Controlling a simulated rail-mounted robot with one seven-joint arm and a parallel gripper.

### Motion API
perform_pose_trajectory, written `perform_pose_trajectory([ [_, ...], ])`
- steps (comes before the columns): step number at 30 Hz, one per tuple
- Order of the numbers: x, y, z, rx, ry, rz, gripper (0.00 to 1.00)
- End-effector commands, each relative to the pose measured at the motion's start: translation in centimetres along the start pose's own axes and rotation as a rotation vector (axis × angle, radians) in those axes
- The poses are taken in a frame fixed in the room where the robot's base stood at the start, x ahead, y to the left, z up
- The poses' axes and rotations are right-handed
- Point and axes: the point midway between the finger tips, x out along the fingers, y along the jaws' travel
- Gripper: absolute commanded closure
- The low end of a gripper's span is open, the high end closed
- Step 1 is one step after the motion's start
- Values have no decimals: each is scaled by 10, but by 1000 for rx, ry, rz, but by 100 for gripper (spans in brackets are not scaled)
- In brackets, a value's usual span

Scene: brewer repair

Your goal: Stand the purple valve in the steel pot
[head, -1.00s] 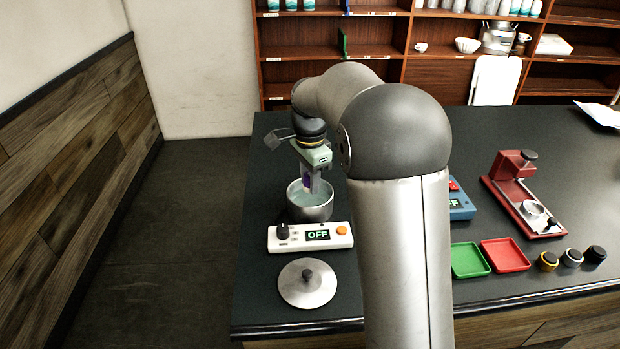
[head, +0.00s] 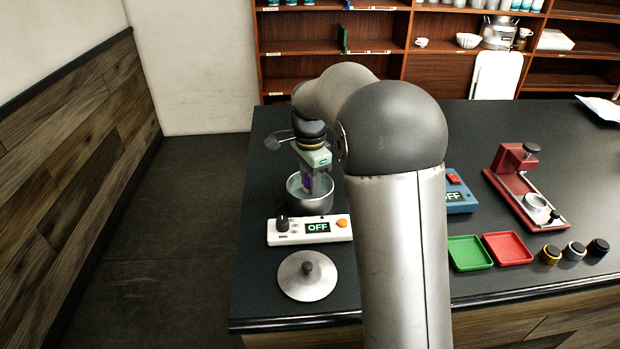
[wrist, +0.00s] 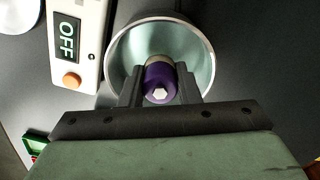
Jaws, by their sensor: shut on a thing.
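The purple valve (wrist: 159,84) is between the fingers of my gripper (wrist: 160,92), which is shut on it. In the wrist view its purple end with a pale hexagonal centre faces the camera, and a beige band shows beyond it. The steel pot (wrist: 117,48) lies beneath, with the valve over or inside its mouth. In the head view my gripper (head: 316,184) points down into the steel pot (head: 310,204), and a bit of purple shows at the fingers. Whether the valve touches the pot's bottom cannot be told.
A white control box (head: 290,232) reading OFF stands just in front of the pot. A round steel lid (head: 306,276) lies nearer the front edge. Green (head: 468,254) and red (head: 507,248) trays, a blue box (head: 460,196) and a red press (head: 522,188) are to the right.

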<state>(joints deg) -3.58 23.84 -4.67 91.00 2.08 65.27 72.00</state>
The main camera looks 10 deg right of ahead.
Motion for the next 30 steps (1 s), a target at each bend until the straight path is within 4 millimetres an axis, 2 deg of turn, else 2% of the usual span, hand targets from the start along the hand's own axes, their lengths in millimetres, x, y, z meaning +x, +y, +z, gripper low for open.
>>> perform_pose_trajectory([
  [19,5,0,0,0,0,-1,97],
  [30,16,0,0,0,0,-1,97],
])
